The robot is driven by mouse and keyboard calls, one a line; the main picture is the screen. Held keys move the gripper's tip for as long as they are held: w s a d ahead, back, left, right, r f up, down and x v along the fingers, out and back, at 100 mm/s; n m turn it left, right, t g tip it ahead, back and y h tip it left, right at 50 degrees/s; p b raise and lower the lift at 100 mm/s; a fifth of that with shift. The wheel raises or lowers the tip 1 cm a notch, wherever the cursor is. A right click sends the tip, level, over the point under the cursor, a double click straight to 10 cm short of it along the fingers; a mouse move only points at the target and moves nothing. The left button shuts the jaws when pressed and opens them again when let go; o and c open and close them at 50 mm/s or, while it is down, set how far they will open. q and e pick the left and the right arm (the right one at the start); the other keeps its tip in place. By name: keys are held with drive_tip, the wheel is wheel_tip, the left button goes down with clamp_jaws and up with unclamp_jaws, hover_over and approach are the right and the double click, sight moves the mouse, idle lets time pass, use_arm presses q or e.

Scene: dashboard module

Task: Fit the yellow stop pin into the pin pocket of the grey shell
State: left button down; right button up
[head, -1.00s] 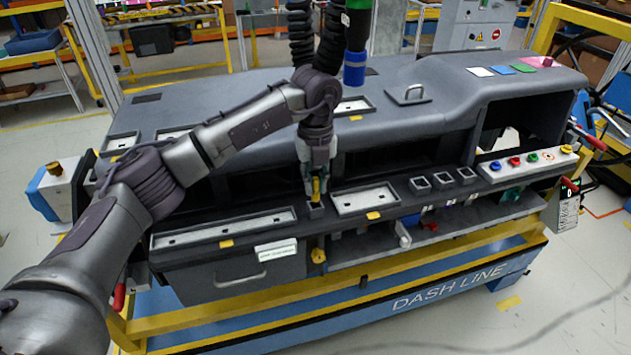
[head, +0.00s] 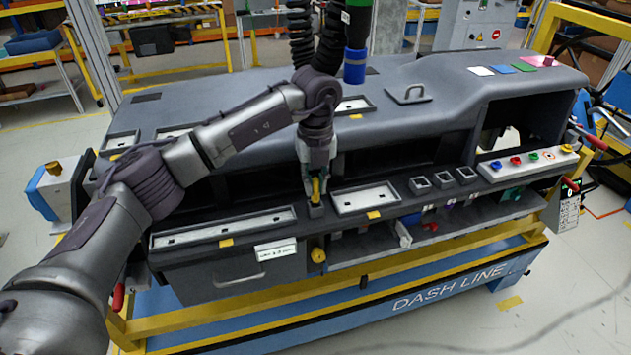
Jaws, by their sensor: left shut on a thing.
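The grey shell (head: 400,115) is the large dashboard body on the blue and yellow stand. My left gripper (head: 316,194) points down over the shell's front ledge, between two pale framed recesses. It is shut on the yellow stop pin (head: 316,188), which stands about upright between the fingers. A small dark block-like socket (head: 316,210) is directly under the pin, and this looks like the pin pocket. The pin's lower end is at or just above its top; I cannot tell whether it is inside. My right gripper is not in view.
A long pale recess (head: 224,229) lies left of the gripper and a shorter one (head: 366,198) lies right. A button strip (head: 530,162) is at the right end. A yellow knob (head: 318,256) sits below the ledge. A hanging blue-tipped tool (head: 354,66) is above.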

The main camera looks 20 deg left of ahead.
sight(316, 179)
use_arm(q)
drive_tip(key=shift+f+b, duration=0.75)
drive_tip(key=shift+f, duration=0.5)
drive_tip(key=c, duration=1)
unclamp_jaws()
drive_tip(key=shift+r, duration=0.1)
wheel_tip(316, 179, up, 12)
